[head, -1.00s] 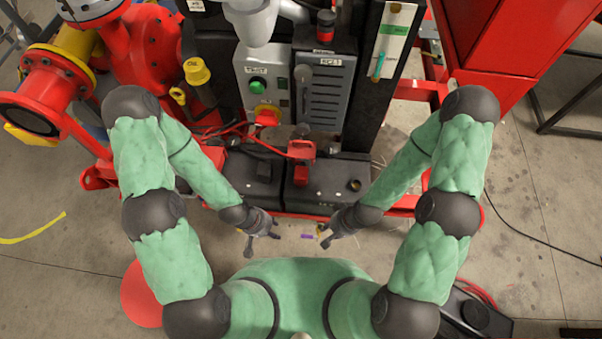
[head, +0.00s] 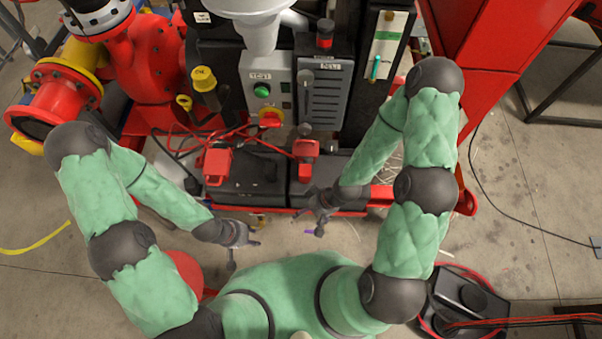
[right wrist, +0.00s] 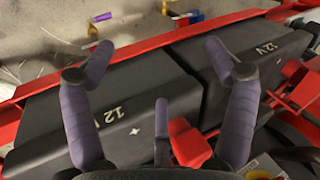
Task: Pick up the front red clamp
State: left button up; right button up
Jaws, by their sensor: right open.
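Two red clamps sit on the black batteries in the head view: a left one (head: 217,163) on the left battery and a right one (head: 306,150) on the right battery. I cannot tell which is the front one. In the right wrist view a red clamp (right wrist: 190,143) is close below my fingers, partly covered by them. My right gripper (head: 320,212) is open and empty above the front part of the right battery; its spread fingers (right wrist: 156,48) show in the wrist view. My left gripper (head: 244,254) is open and empty in front of the skid, left of centre.
The batteries (right wrist: 228,65) stand behind a red frame rail (right wrist: 140,48). Red cables run behind the clamps. A control box (head: 268,90) and a grey panel (head: 320,95) rise behind. A purple item (right wrist: 101,17) lies on the floor before the rail.

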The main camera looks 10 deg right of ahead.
aim_at(308, 171)
jog(key=w+d+r+n+t+p, duration=0.1)
jog(key=w+d+r+n+p, duration=0.2)
jog(key=r+n, duration=0.4)
jog(key=w+d+r+n+t, duration=0.1)
jog(key=w+d+r+n, duration=0.2)
jog(key=w+r+n, duration=0.45)
jog(key=shift+n, duration=0.65)
jog(key=f, duration=0.2)
jog(key=a+f+b, duration=0.1)
jog(key=f+b, duration=0.1)
jog(key=f, duration=0.1)
jog(key=shift+s+a+f, duration=0.15)
jog(key=shift+a+f, duration=0.2)
jog(key=shift+a, duration=0.05)
jog(key=shift+w+b+x, duration=0.2)
jog(key=shift+b+x, duration=0.6)
jog(key=shift+x, duration=0.75)
jog(key=shift+w+b+x, duration=0.2)
jog(key=shift+b+x, duration=0.6)
jog(key=shift+x, duration=0.7)
jog(key=shift+r, duration=0.1)
jog(key=c, duration=1.4)
